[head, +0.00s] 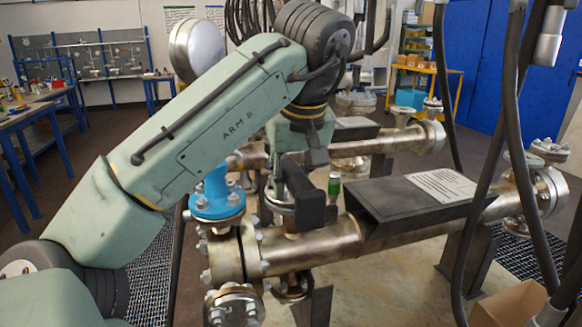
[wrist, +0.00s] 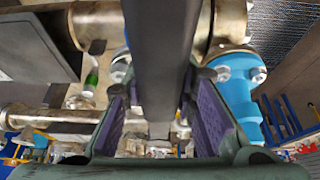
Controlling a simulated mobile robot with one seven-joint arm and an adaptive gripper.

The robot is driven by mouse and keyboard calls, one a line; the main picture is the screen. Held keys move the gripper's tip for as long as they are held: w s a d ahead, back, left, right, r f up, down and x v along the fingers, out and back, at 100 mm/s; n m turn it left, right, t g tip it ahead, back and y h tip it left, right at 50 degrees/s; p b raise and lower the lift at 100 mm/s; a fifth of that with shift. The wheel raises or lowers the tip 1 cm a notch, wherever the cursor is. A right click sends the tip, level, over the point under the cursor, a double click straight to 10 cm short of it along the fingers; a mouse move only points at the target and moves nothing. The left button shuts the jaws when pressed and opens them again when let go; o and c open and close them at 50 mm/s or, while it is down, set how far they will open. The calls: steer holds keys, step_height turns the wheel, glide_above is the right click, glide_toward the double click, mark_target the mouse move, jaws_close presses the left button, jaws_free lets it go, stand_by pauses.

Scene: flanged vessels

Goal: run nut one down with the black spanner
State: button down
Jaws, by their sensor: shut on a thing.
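My gripper (head: 300,165) is lowered over the near vessel's pipework, beside the blue flanged fitting. In the wrist view its purple-padded fingers (wrist: 160,115) are shut on the black spanner (wrist: 158,60), a long dark bar running up through the picture. In the head view a dark block that looks like the spanner (head: 298,208) hangs below my gripper, in front of a bolted flange (head: 278,203). The spanner's working end and its contact with any nut are hidden. Several nuts and bolts show on the flanges; I cannot tell which is nut one.
The blue fitting (head: 216,196) stands close left of my gripper; it also shows in the wrist view (wrist: 237,90). The near steel vessel (head: 330,248) carries a dark sloped plate (head: 412,205) on the right. A green can (head: 334,185) stands behind. Black hoses hang at right.

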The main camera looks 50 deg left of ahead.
steer(key=shift+d+f, duration=0.1)
steer(key=shift+f, duration=0.65)
steer(key=shift+f+b, duration=0.9)
steer(key=shift+f, duration=0.2)
steer(key=s+a+m+t+h+p, duration=0.1)
steer(key=s+a+m+p, duration=0.2)
steer(key=s+a+m, duration=0.1)
steer(key=shift+s+m+t, duration=0.25)
steer(key=shift+m+t, duration=0.15)
steer(key=shift+m, duration=0.4)
steer(key=shift+r, duration=0.1)
